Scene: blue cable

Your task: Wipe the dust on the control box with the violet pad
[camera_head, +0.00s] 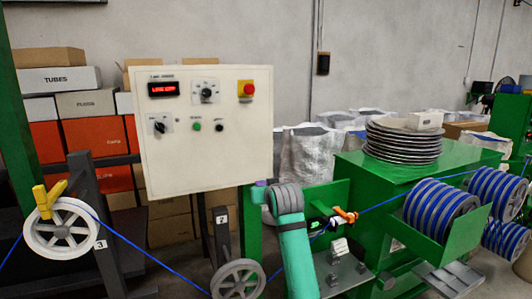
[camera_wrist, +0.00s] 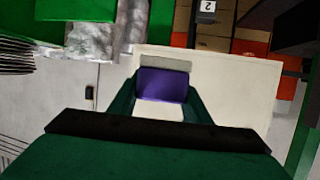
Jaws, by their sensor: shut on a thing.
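The control box (camera_head: 205,125) is a cream panel with a red display, knobs, buttons and a red stop button on yellow. It also fills the middle and right of the wrist view (camera_wrist: 235,85). My gripper (camera_wrist: 160,88) is shut on the violet pad (camera_wrist: 162,84). In the head view my gripper (camera_head: 260,194) is at the box's lower right corner, mostly hidden by my arm; a bit of the pad (camera_head: 261,183) shows. A dull grey-beige strip (camera_wrist: 165,63) shows beside the pad; I cannot tell if it is dust. Contact between pad and box cannot be told.
A blue cable (camera_head: 385,203) runs past a white pulley (camera_head: 63,230) at left and a lower pulley (camera_head: 238,279). A green machine (camera_head: 365,180) with stacked discs (camera_head: 403,141) and cable spools (camera_head: 440,208) stands at right. Cartons (camera_head: 88,104) are behind the box at left.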

